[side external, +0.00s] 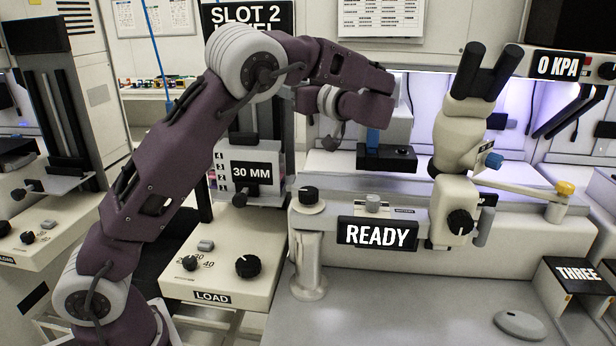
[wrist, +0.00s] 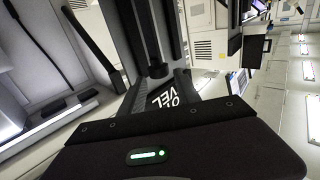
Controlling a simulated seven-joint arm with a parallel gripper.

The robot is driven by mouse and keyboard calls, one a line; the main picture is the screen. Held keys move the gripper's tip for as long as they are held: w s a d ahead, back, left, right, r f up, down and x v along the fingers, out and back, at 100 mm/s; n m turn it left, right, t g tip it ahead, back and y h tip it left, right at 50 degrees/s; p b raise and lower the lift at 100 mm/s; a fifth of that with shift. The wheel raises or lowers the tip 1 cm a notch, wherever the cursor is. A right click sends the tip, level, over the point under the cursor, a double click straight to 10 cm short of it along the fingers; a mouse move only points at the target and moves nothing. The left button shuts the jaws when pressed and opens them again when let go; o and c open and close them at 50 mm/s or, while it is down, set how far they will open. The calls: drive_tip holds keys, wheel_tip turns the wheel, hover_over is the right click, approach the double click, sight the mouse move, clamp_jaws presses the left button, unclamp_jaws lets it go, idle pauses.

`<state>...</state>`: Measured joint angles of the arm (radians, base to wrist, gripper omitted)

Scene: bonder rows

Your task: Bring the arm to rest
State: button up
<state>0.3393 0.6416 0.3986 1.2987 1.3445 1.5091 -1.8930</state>
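My arm is raised and bent over the bench in the side external view, its last links folded forward above the work area. The end of my arm, with my gripper (side external: 332,141), hangs in the air left of the microscope (side external: 460,140). Its fingers are too small and hidden to read.
The bonder's sign (side external: 377,234) reads READY. A loader unit (side external: 222,276) labelled LOAD, with a 30 MM sign (side external: 252,174), stands left of it. Another display (side external: 557,66) reads 0 KPA. A box (side external: 578,274) labelled THREE sits at right. The front bench (side external: 400,318) is mostly clear.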

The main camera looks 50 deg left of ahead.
drive_tip(key=s+d+f+m+t+h, duration=0.1)
drive_tip(key=s+d+f+m+h, duration=0.1)
drive_tip(key=s+f+m+h, duration=0.3)
drive_tip(key=s+d+f+m+h, duration=0.1)
drive_tip(key=s+d+m+h, duration=0.15)
drive_tip(key=s, duration=0.55)
drive_tip(key=s+d+f+m+t+h, duration=0.2)
drive_tip(key=s+d+m+h, duration=0.3)
drive_tip(key=s+d, duration=0.3)
drive_tip(key=s+d+f+m+t+h, duration=0.2)
drive_tip(key=s+d+f+m+h, duration=0.2)
drive_tip(key=s+d, duration=0.4)
drive_tip(key=shift+d+m+t+h, duration=0.3)
drive_tip(key=shift+d+m+h, duration=0.45)
drive_tip(key=shift+d, duration=0.45)
